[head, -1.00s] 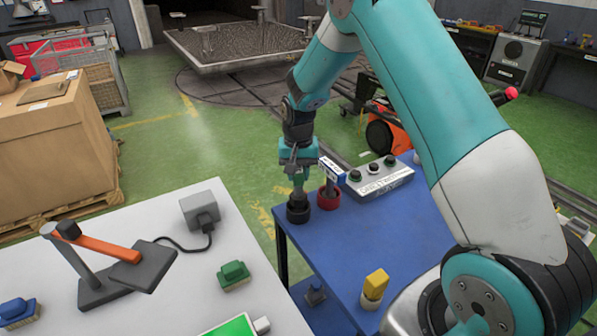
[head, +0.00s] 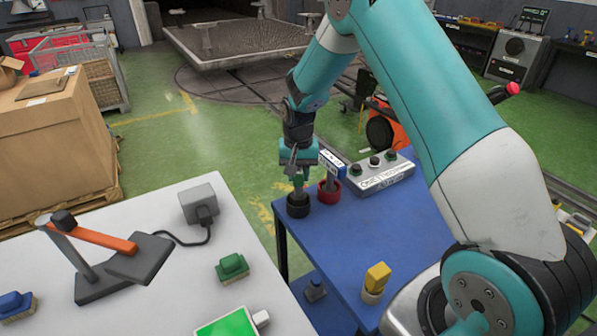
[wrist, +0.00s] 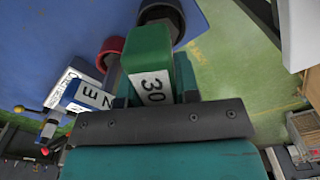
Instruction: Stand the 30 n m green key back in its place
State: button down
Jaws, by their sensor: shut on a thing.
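My gripper (head: 297,172) points down at the far left corner of the blue table. It is shut on the green key (wrist: 148,58), whose white label reads 30 in the wrist view. The key's lower end is at a black round holder (head: 298,206), which also shows in the wrist view (wrist: 161,10). The key looks upright and in line with the holder. I cannot tell how deep its end sits there. In the head view the gripper hides most of the key.
A blue key (head: 332,163) with a white label stands in a red holder (head: 328,193) close on the right. A yellow key (head: 376,277) stands nearer. The white table (head: 120,215) is at the left.

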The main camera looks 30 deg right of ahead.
jog(key=shift+f+b, duration=0.75)
jog(key=shift+f, duration=0.45)
jog(key=c, duration=0.8)
grip_release()
jog(key=shift+r, duration=0.15)
notch_tip(320, 180, up, 17)
jog(key=b, duration=0.2)
jog(key=shift+r+b, duration=0.1)
jog(key=shift+b, duration=0.25)
